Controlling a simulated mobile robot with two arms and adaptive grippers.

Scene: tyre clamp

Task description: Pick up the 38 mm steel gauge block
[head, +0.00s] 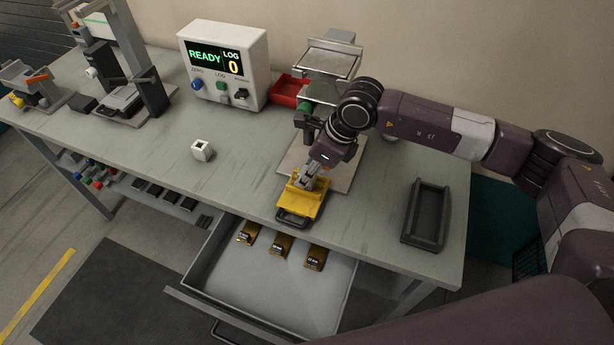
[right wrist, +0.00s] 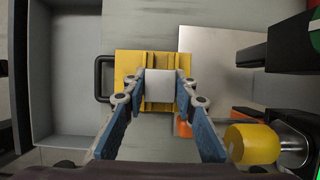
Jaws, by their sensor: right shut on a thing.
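My right gripper (head: 309,180) points down over a yellow holder (head: 290,209) with a black handle, which sits at the front of the grey bench. In the right wrist view the fingers (right wrist: 160,92) are closed on the two sides of a light grey block (right wrist: 160,80), which looks like the steel gauge block. The yellow holder (right wrist: 126,66) lies under and around the block. I cannot tell whether the block rests in the holder or is just clear of it. In the head view the gripper hides the block. My left gripper is not in view.
An open drawer (head: 215,283) below holds three yellow-and-dark pieces (head: 281,245). A dark tray (head: 409,238) lies to the right. A white cube (head: 201,151) stands to the left. Behind are a READY display box (head: 254,50), a red bin (head: 287,92) and a press-like stand (head: 330,62).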

